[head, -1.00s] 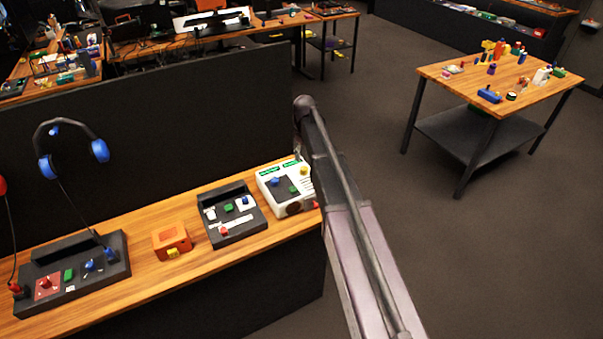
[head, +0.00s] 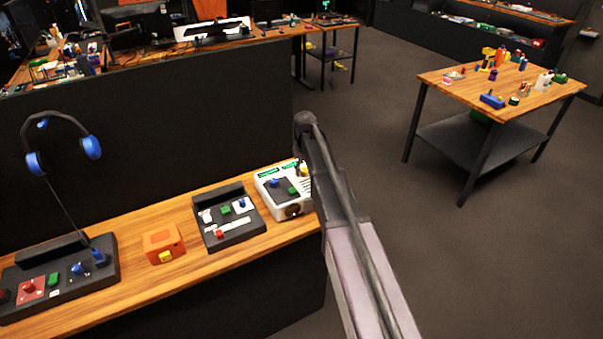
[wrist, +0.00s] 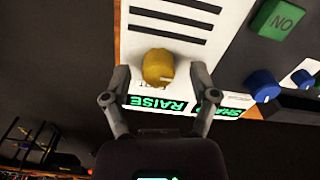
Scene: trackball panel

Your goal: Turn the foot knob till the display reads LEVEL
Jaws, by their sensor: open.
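The foot knob is a yellow round knob (wrist: 158,67) with a pale pointer mark, on a white panel (wrist: 222,60). In the wrist view it sits just beyond and between the open fingers of my gripper (wrist: 160,97), and I see no finger touching it. The green display next to it (wrist: 157,103) reads RAISE. In the head view the white panel (head: 268,178) stands at the right end of the wooden bench, with the yellow knob (head: 303,170) at its far right corner. My arm covers the space beside it, and my gripper is hidden there.
The panel also carries a green NO button (wrist: 282,18), a blue knob (wrist: 263,85) and a second green display (wrist: 215,112), partly cut off by a finger. A dark control box (head: 230,243) and an orange box (head: 160,240) stand to the left on the bench.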

